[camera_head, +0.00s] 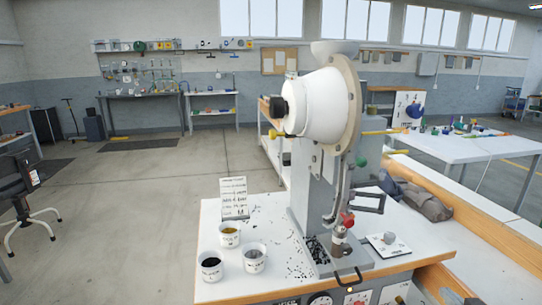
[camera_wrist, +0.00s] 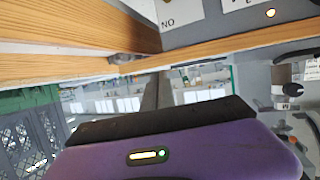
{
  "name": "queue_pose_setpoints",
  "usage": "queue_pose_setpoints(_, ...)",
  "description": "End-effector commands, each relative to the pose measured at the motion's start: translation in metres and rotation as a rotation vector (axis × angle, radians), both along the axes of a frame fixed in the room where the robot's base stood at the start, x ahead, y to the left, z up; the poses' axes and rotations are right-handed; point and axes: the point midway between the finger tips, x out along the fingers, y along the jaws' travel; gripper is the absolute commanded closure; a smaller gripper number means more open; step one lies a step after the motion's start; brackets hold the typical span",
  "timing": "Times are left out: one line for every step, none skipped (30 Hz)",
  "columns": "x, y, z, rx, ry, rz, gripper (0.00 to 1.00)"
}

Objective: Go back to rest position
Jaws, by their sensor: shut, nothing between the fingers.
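In the wrist view a wooden edge (camera_wrist: 75,35) runs across the top left, below a grey panel (camera_wrist: 195,22) with a label reading "NO".
Three white cups, one with yellow pieces (camera_head: 229,235), stand at the table's left beside a sign card (camera_head: 233,198). Small dark bits lie scattered around. The floor (camera_head: 130,200) at left is mostly open, with a chair (camera_head: 25,195).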

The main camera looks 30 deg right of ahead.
Motion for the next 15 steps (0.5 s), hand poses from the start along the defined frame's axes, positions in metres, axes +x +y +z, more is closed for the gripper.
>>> queue_pose_setpoints(-0.003, 0.012, -0.001, -0.017, -0.015, -0.017, 1.0)
queue_pose_setpoints(-0.006, 0.018, 0.0, -0.027, -0.027, -0.027, 1.0)
queue_pose_setpoints(-0.008, 0.027, 0.001, -0.042, -0.043, -0.038, 1.0)
queue_pose_setpoints(-0.01, 0.035, 0.002, -0.052, -0.055, -0.041, 1.0)
queue_pose_setpoints(-0.012, 0.043, 0.003, -0.063, -0.066, -0.045, 1.0)
queue_pose_setpoints(-0.015, 0.057, 0.003, -0.076, -0.082, -0.046, 1.0)
queue_pose_setpoints(-0.017, 0.068, 0.004, -0.086, -0.095, -0.043, 1.0)
queue_pose_setpoints(-0.02, 0.079, 0.005, -0.095, -0.107, -0.039, 1.0)
queue_pose_setpoints(-0.024, 0.096, 0.006, -0.107, -0.123, -0.03, 1.0)
queue_pose_setpoints(-0.026, 0.109, 0.007, -0.116, -0.136, -0.02, 1.0)
queue_pose_setpoints(-0.029, 0.122, 0.009, -0.123, -0.15, -0.008, 1.0)
queue_pose_setpoints(-0.034, 0.14, 0.011, -0.131, -0.166, 0.008, 1.0)
queue_pose_setpoints(-0.037, 0.154, 0.013, -0.136, -0.176, 0.023, 1.0)
queue_pose_setpoints(-0.041, 0.167, 0.015, -0.14, -0.19, 0.04, 1.0)
queue_pose_setpoints(-0.046, 0.185, 0.018, -0.145, -0.205, 0.063, 1.0)
